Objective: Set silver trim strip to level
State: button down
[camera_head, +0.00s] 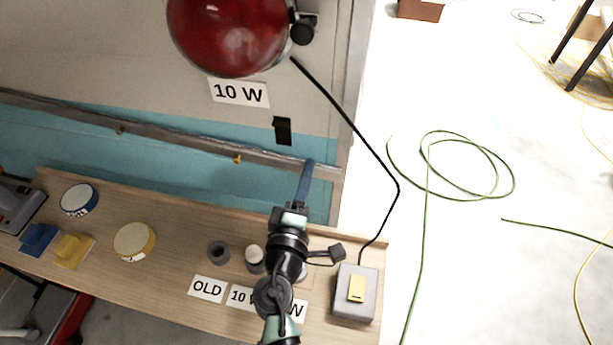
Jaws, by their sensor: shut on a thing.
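The silver trim strip (180,138) is a long narrow metal strip on the camper wall, running from the left picture edge to the wall's right end. It lies near the upper edge of the teal band (230,185) at the left and well inside the band at the right, so it slopes down to the right against that edge. Two small brass-coloured pieces show along it. My gripper (308,165) is at the strip's right end, with its narrow blue end shut on it. The exact contact is small and partly hidden.
A wooden bench (180,222) below holds tape rolls (134,241), small cups (219,252), labels and a grey box with a yellow switch (356,289). A red round lamp (228,35) hangs above, its black cable dropping at the right. Green hose (425,230) lies on the open floor.

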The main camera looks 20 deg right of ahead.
aim_at(313, 130)
jog(key=shift+n, duration=0.6)
notch_tip(313, 130, up, 9)
jog(key=p, duration=0.7)
jog(key=shift+s+d+f+p, duration=0.1)
jog(key=shift+f+p, duration=0.1)
jog(key=shift+p, duration=0.2)
jog(key=shift+r+p, duration=0.45)
jog(key=shift+r, duration=0.1)
jog(key=shift+w+r, duration=0.1)
jog(key=shift+w, duration=0.1)
jog(key=c, duration=0.6)
grip_release()
jog(key=shift+s, duration=0.1)
jog(key=shift+o, duration=0.4)
jog(key=shift+s+f, duration=0.2)
jog(key=shift+s, duration=0.05)
jog(key=b+v, duration=0.2)
jog(key=v, duration=1)
jog(key=shift+s+a, duration=0.2)
